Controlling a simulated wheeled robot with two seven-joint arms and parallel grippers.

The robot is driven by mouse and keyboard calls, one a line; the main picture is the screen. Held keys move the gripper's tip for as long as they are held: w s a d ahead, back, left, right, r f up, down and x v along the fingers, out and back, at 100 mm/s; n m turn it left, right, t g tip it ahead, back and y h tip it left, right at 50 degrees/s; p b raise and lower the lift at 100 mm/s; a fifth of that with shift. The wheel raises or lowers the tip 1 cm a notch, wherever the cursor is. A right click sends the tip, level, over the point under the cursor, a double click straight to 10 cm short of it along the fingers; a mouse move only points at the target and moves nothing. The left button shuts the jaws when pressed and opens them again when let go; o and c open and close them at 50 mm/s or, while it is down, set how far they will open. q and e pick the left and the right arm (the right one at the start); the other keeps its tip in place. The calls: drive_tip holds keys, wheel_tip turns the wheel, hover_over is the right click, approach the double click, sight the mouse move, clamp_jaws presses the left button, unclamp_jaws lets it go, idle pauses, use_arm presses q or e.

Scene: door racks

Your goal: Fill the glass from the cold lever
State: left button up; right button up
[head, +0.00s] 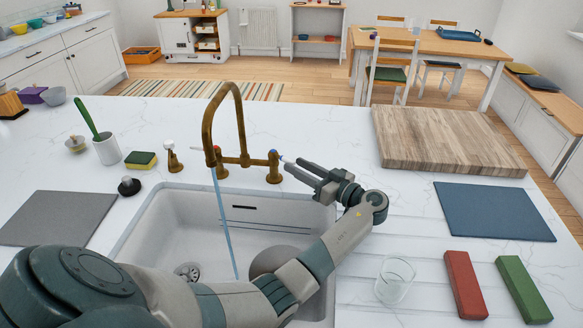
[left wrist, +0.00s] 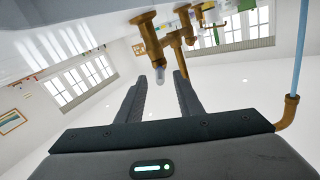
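The brass tap (head: 240,130) stands behind the sink, with a lever post on each side. The right post, the cold lever (head: 273,167), carries a blue mark. A thin blue water stream (head: 223,225) runs from the spout into the sink and also shows in the left wrist view (left wrist: 300,50). The clear glass (head: 394,279) stands upright on the ridged drainer, right of the sink, away from the stream, and looks empty. My left gripper (head: 293,168) is open and empty at the cold lever. In the left wrist view the lever tip (left wrist: 160,62) is just beyond the fingers. My right gripper is out of view.
The white sink (head: 150,225) lies under my left arm. A wooden board (head: 445,140), a blue mat (head: 492,212), a red block (head: 465,285) and a green block (head: 523,288) lie on the right. A sponge (head: 140,160) and a utensil cup (head: 107,149) stand at left.

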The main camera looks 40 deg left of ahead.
use_arm(q)
drive_tip(key=shift+s+d+b, duration=0.1)
drive_tip(key=shift+d+b, duration=0.4)
drive_tip(key=shift+d, duration=1.05)
